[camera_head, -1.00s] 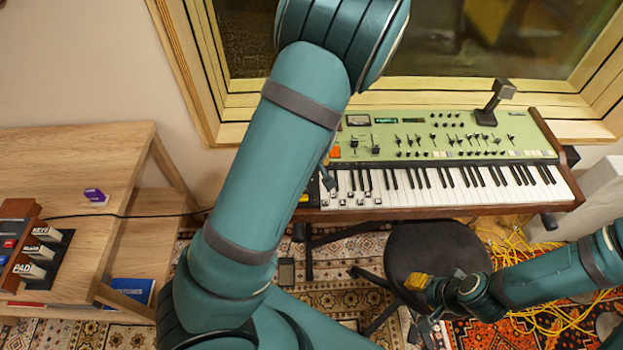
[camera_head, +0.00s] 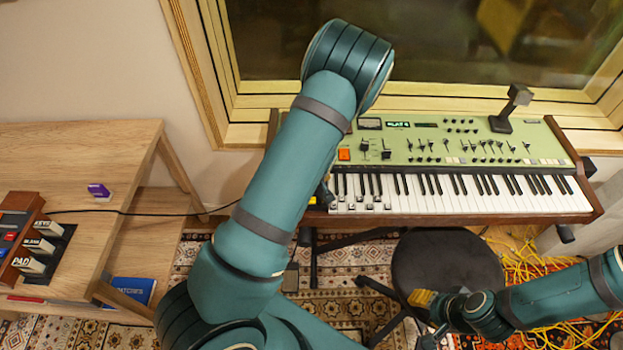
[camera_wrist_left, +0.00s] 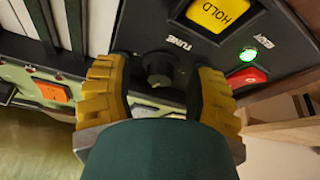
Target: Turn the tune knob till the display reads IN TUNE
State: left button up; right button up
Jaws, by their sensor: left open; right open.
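The dark round tune knob (camera_wrist_left: 158,70) sits on a black panel beside the label TUNE in the left wrist view. My left gripper (camera_wrist_left: 157,82) is open, with one yellow finger on each side of the knob; I cannot tell whether they touch it. In the head view my left arm hides that gripper and the knob. The display (camera_head: 398,124) on the green synthesizer (camera_head: 455,150) shows small lit text that seems to start with FLAT. My right gripper (camera_head: 424,316) is open and empty, low beside the stool.
A yellow HOLD button (camera_wrist_left: 220,14), a lit green lamp (camera_wrist_left: 249,55) and a red switch (camera_wrist_left: 247,78) are close to the left fingers. A dark stool (camera_head: 445,270) stands before the keys. A wooden desk (camera_head: 75,160) is at left.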

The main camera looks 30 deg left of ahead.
pick_arm(q)
grip_shut()
jog(key=shift+m, duration=0.4)
jog(key=m+t+h+b, duration=0.1)
jog(key=m, duration=0.2)
jog(key=shift+a+m+b, duration=0.1)
jog(key=shift+m+b, duration=0.3)
jog(key=m+h+b, duration=0.1)
jog(key=m, duration=0.2)
jog(key=shift+a+m+h, duration=0.1)
jog(key=shift+m+h, duration=0.2)
jog(key=shift+h, duration=0.1)
jog(key=shift+s+m+h, duration=0.1)
jog(key=shift+m+h, duration=0.3)
jog(key=shift+m, duration=0.4)
jog(key=shift+r+m+h+p, duration=0.1)
jog(key=shift+m+h+p, duration=0.35)
jog(key=shift+m, duration=0.85)
